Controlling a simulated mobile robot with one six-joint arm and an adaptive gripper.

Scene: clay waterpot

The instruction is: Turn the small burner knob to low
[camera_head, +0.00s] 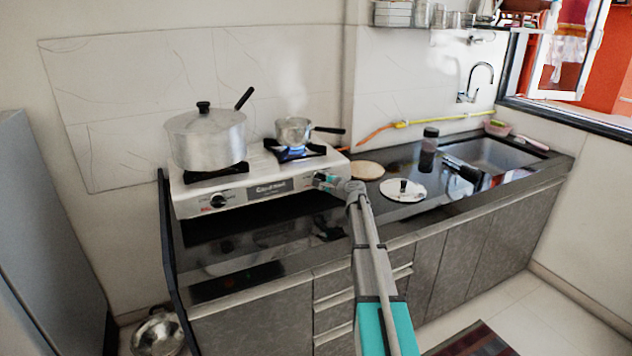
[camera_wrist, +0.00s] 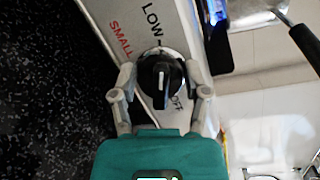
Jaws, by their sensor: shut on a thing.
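The small burner knob (camera_wrist: 161,82) is black with a white pointer stripe, on the white stove front in the wrist view. "SMALL" and "LOW" are printed above it and "OFF" at its lower right. The stripe runs roughly up and down the picture; which mark it meets is hard to tell. My gripper (camera_wrist: 160,84) has a finger on each side of the knob and is shut on it. In the head view my gripper (camera_head: 327,181) is at the right end of the front of the stove (camera_head: 240,196) and mostly hides the knob.
A small pot (camera_head: 293,131) stands over a blue flame (camera_head: 291,155), its handle pointing right. A large lidded pot (camera_head: 206,140) stands on the left burner. A round board (camera_head: 367,170), white lid (camera_head: 403,190) and dark jar (camera_head: 428,152) are on the counter right of the stove.

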